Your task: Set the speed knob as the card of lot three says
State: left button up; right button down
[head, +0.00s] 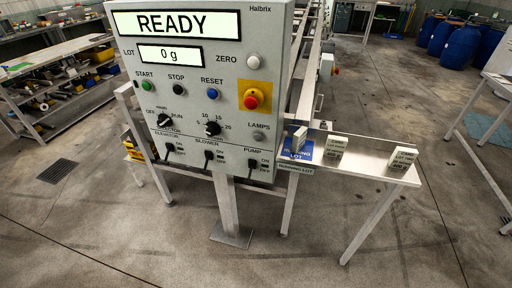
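Three small cards stand on the side shelf: one (299,139) on a blue plate (297,152), one (337,146) in the middle, and one (402,159) near the right end. Their print is too small to read surely, so I cannot tell which is lot three. Neither gripper is in view.
Buttons, a red stop button (251,99) and several switches share the panel. The narrow shelf (368,163) juts right. Blue barrels (461,46) stand behind. The floor in front is clear.

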aim_at(213, 129)
jog(key=l+u, duration=0.1)
jog(key=l, duration=0.35)
jog(key=k+l+u, duration=0.15)
jog(key=l, duration=0.3)
jog(key=l+u, duration=0.1)
jog(key=l, duration=0.35)
jog(key=k+l+u, duration=0.1)
jog(key=l, duration=0.35)
